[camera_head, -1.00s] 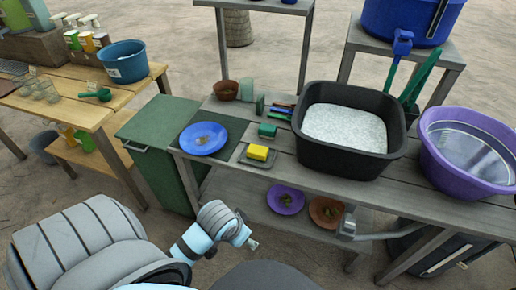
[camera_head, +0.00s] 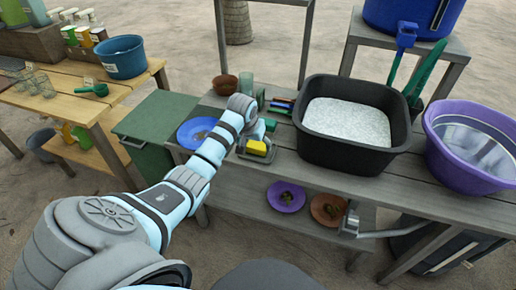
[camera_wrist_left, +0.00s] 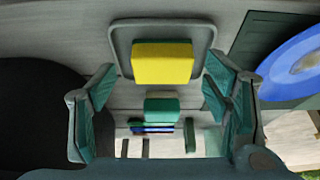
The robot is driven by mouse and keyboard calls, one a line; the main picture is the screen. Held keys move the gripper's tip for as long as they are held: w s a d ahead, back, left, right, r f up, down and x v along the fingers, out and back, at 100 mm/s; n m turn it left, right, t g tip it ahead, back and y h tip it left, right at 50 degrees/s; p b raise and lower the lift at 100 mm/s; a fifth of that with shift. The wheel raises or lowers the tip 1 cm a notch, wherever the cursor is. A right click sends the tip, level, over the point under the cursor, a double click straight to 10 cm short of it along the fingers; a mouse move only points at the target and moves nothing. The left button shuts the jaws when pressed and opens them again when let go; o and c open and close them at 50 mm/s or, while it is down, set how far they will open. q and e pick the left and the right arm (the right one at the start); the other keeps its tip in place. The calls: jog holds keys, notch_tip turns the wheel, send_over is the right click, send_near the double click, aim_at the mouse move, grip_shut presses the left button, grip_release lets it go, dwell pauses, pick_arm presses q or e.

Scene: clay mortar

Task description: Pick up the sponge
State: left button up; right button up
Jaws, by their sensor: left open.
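The yellow sponge (camera_head: 257,147) lies on a small grey tray (camera_head: 243,153) on the counter. In the left wrist view the sponge (camera_wrist_left: 162,62) shows whole on its tray (camera_wrist_left: 122,40), between and beyond the fingers. My left gripper (camera_wrist_left: 158,85) is open and empty, with one teal-padded finger on each side. In the head view my left arm reaches over the blue plate to the sponge, and its gripper (camera_head: 261,131) is partly hidden behind the wrist. The gap between fingers and sponge is hard to judge. My right gripper is not in view.
A teal block (camera_wrist_left: 161,110) sits close to the sponge. A blue plate (camera_head: 188,134) lies left of it, partly behind my arm. A black basin (camera_head: 322,150) of white grains stands close on the right. A purple tub (camera_head: 440,155) is farther right.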

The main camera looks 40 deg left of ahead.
aim_at(256, 147)
pick_arm(q)
jog(key=b+x, duration=0.1)
jog(key=x, duration=0.1)
jog(key=b+x, duration=0.1)
jog(key=x, duration=0.2)
jog(key=shift+w+a+f+b, duration=0.1)
jog(key=shift+w+a+b, duration=0.15)
jog(key=shift+b, duration=0.1)
jog(key=c, duration=0.7)
notch_tip(256, 147, up, 20)
jog(key=p, duration=0.5)
